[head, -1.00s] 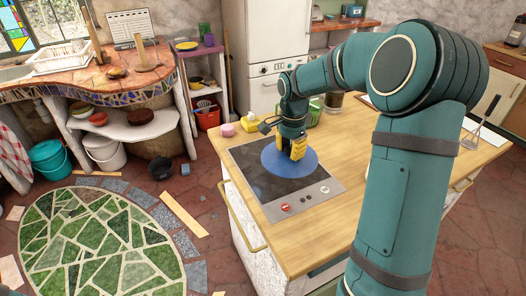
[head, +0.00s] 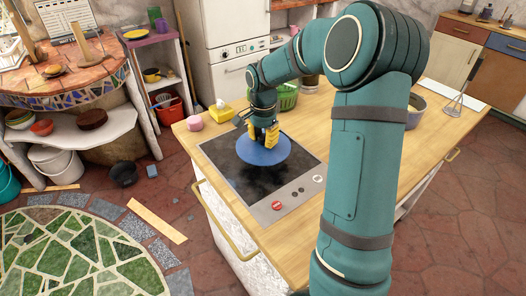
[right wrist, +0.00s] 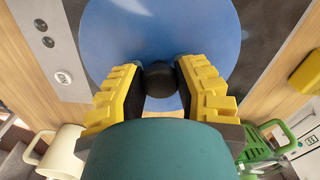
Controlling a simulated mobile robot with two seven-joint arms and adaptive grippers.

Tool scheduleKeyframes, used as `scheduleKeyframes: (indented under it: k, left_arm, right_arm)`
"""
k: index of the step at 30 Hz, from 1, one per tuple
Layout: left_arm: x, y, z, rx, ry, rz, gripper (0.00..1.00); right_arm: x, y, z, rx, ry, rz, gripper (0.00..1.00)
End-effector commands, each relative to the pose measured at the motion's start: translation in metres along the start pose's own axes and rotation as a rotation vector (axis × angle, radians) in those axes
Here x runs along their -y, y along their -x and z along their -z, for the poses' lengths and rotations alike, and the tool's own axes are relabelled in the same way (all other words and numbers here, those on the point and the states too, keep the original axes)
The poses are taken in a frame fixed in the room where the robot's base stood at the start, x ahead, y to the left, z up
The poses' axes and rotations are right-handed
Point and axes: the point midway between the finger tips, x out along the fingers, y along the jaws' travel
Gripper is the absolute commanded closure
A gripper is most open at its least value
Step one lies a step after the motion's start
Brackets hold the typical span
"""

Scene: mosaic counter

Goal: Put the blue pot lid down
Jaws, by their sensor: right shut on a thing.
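The blue pot lid (head: 264,154) is a flat round disc, held level over the black hob (head: 232,172) on the wooden counter. My right gripper (head: 265,136) points down at the lid's middle. In the right wrist view its yellow fingers (right wrist: 159,76) are shut on the lid's round black knob, with the blue lid (right wrist: 160,30) spread out beyond it. A dark patch shows on the hob below the lid's near edge. I cannot tell how large the gap beneath the lid is. No pot shows under it. My left gripper is not in view.
A pink cup (head: 195,123), a yellow box (head: 219,114) and a green basket (head: 288,97) stand behind the hob. A grey pot (head: 415,112) and a whisk (head: 455,103) are at the right.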

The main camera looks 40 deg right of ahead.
Motion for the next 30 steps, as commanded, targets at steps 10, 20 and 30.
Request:
scheduleKeyframes:
  k: [10,20,30]
  left_arm:
    - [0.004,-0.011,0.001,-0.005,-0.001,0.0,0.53]
    - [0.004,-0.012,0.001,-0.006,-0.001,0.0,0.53]
    - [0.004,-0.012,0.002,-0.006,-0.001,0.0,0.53]
  right_arm:
    - [0.0,-0.045,0.0,0.0,0.0,-0.001,1.0]
    - [0.0,-0.047,0.0,0.0,0.001,0.0,1.0]
    - [0.0,-0.047,0.0,0.0,0.0,0.0,0.44]
